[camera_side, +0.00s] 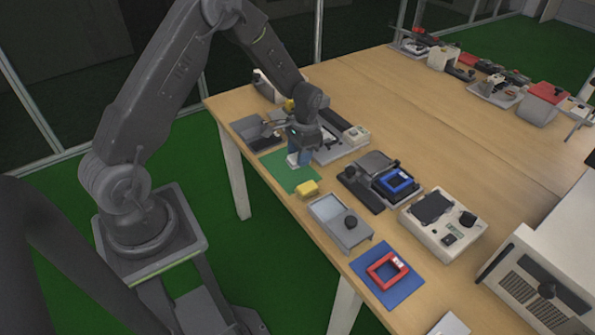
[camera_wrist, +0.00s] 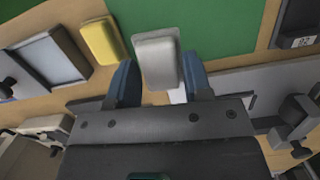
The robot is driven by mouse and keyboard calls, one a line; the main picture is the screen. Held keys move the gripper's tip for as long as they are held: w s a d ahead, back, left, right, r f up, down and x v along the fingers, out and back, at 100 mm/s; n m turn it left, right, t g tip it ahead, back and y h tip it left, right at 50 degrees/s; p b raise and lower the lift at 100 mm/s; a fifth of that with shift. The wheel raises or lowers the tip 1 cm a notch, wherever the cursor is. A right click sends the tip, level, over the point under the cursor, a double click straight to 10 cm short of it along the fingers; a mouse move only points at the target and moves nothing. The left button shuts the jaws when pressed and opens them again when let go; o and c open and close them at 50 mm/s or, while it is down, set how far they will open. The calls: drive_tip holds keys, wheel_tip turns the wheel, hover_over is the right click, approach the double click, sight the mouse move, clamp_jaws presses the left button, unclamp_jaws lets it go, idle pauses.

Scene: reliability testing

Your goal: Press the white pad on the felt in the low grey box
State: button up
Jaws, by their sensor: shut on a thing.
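My gripper (camera_side: 300,152) is shut on a white pad (camera_side: 292,160) over the green mat. In the wrist view the pad (camera_wrist: 157,60) sits between the two blue fingers (camera_wrist: 160,82) and sticks out past their tips. I cannot tell whether the pad touches the mat. A low grey box (camera_side: 326,209) with a pale inner floor and a black knob stands to the right of the mat in the side view. It also shows at the left of the wrist view (camera_wrist: 43,61). I cannot make out the felt for certain.
A yellow block (camera_side: 306,188) lies between the green mat (camera_side: 275,170) and the low grey box. A dark grey tray (camera_side: 250,131) is beyond the mat. A blue frame (camera_side: 397,180) on a dark fixture and a red frame (camera_side: 374,275) on a blue mat lie farther right.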

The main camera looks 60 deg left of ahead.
drive_tip(key=shift+r, duration=0.1)
wheel_tip(320, 180, up, 6)
hover_over(329, 209)
drive_tip(key=shift+w+f+n, duration=0.15)
drive_tip(key=shift+f+n, duration=0.05)
drive_tip(key=shift+f, duration=0.55)
drive_tip(key=shift+w+f+n, duration=0.1)
drive_tip(key=shift+f+n, duration=0.1)
drive_tip(key=shift+f, duration=0.55)
drive_tip(key=shift+f, duration=2.5)
drive_tip(key=shift+f, duration=0.6)
wheel_tip(329, 209, up, 7)
idle(0.6)
idle(0.5)
